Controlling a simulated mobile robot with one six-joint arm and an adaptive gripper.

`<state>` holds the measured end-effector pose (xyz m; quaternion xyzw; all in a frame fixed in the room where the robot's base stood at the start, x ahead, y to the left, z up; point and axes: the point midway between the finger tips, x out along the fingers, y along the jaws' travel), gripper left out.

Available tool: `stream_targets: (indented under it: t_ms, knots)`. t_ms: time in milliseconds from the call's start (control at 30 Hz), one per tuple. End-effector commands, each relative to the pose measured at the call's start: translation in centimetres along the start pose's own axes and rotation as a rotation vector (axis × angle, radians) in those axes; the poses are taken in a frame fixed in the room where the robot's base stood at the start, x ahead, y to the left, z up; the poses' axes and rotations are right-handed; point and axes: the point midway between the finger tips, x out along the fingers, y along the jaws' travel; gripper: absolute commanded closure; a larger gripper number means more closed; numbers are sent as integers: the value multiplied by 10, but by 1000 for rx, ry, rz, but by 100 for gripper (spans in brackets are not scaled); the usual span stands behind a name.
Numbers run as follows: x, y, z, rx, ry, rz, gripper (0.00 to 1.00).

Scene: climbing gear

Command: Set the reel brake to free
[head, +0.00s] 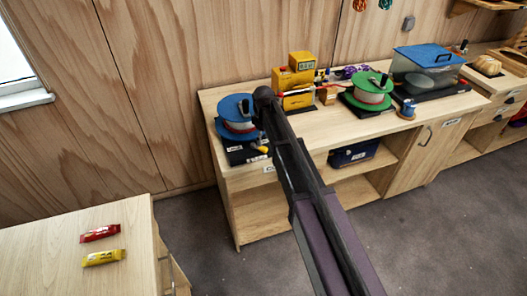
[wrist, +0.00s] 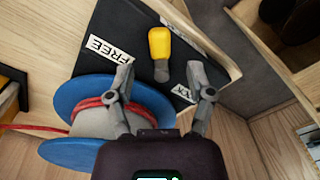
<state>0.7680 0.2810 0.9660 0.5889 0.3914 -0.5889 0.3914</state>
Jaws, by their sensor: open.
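The reel with blue flanges and red cord (wrist: 85,105) sits on a black base (wrist: 185,45) in the wrist view. The brake lever has a yellow knob (wrist: 160,42) and stands between a white FREE label (wrist: 107,48) on the left and a second label on the right, partly hidden by a finger. My gripper (wrist: 161,78) is open, its fingers apart on either side of the lever's lower end, holding nothing. Contact cannot be told. In the head view the blue reel (head: 236,107) and yellow knob (head: 262,149) show beside my arm; the gripper is hidden there.
A yellow device (head: 295,80) stands right of the blue reel. A green reel (head: 372,88) and a blue-lidded clear box (head: 428,65) are farther right on the wooden bench (head: 318,130). Two wrapped bars (head: 100,245) lie on a separate table at lower left.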

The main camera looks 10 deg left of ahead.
Motion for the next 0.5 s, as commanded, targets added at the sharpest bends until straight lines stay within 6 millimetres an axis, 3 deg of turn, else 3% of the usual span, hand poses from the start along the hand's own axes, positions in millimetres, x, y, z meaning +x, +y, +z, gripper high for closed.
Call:
stream_targets:
  t_ms: [500]
  knots:
    - [41,0,0,0,0,0,31]
